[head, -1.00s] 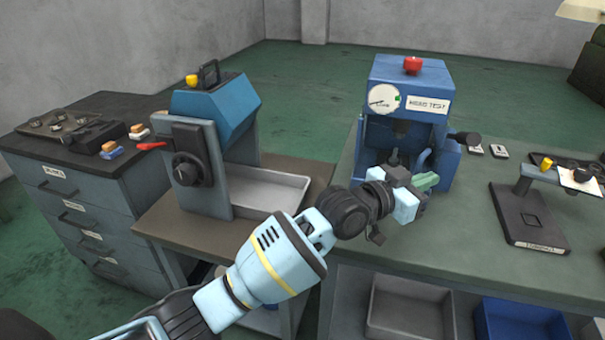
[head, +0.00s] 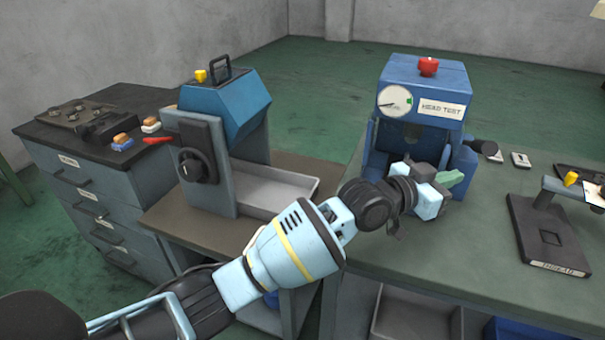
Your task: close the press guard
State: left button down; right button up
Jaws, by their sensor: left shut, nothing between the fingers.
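A grey press-like machine (head: 222,178) stands on the brown-topped bench at left centre. Its blue hood (head: 231,105), with a black handle (head: 217,72) on top, is up, and the space below it is open above a pale tray. I take this hood as the guard. My left arm reaches in from the lower left. My left gripper (head: 449,181) is shut and empty, with pale green tips, in front of the blue "HEAD TEST" machine (head: 402,75). It is well to the right of the hood. I cannot tell whether it touches the tester. My right gripper is not in view.
A dark-topped drawer cabinet (head: 95,200) stands at left. The green bench (head: 460,245) holds a black stand (head: 548,235) at right. My forearm crosses low in front of both benches.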

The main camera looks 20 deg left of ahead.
pick_arm(q)
jog(key=shift+w+a, duration=0.1)
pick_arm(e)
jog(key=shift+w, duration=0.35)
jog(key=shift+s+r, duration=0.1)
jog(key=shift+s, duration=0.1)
